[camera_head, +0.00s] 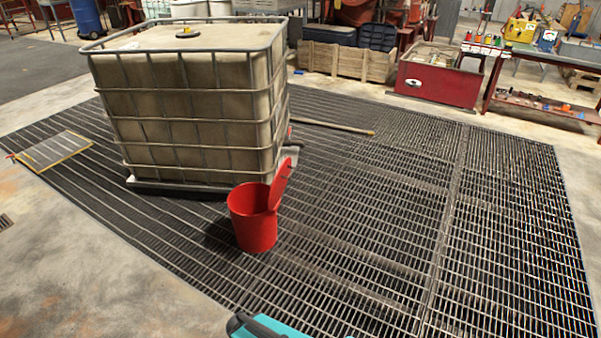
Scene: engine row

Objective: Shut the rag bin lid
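The red rag bin (252,226) stands upright on the floor grating, in front of the large caged tank. Its red lid (281,182) is open. The lid stands tilted up at the bin's right rim and leans outward to the right. My gripper does not show in this view. A small teal and dark part at the bottom edge seems to be mine.
A caged tank (190,105) stands close behind the bin. Open grating (400,230) lies to the right and in front. A wooden-handled pole (330,126) and a framed panel (52,150) lie on the floor. A red chest (437,79), wooden crate (347,62) and workbench (540,60) stand at the back.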

